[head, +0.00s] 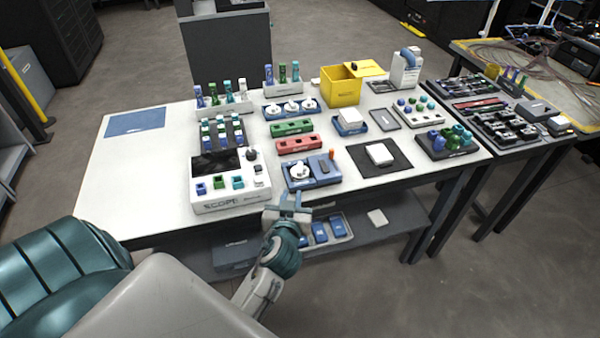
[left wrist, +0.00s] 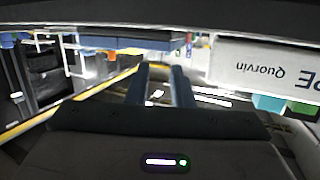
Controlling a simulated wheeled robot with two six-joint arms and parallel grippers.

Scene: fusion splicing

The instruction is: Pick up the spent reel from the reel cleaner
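A white reel (head: 299,170) sits on the left part of a blue device (head: 325,180) at the table's front edge, which looks like the reel cleaner. A dark block and a small orange post are on the device's right part. My left gripper (head: 289,203) is in front of and below the device, just off the table's front edge, apart from the reel. In the left wrist view its two fingers (left wrist: 162,88) stand apart with nothing between them. My right gripper is not in view.
A white machine with a dark screen (head: 230,203) stands left of the device. A blue tray with several white reels (head: 290,108), green and red trays (head: 297,145), and a yellow bin (head: 341,88) stand behind. A black mat (head: 365,165) lies right. A lower shelf (head: 385,232) holds blue items.

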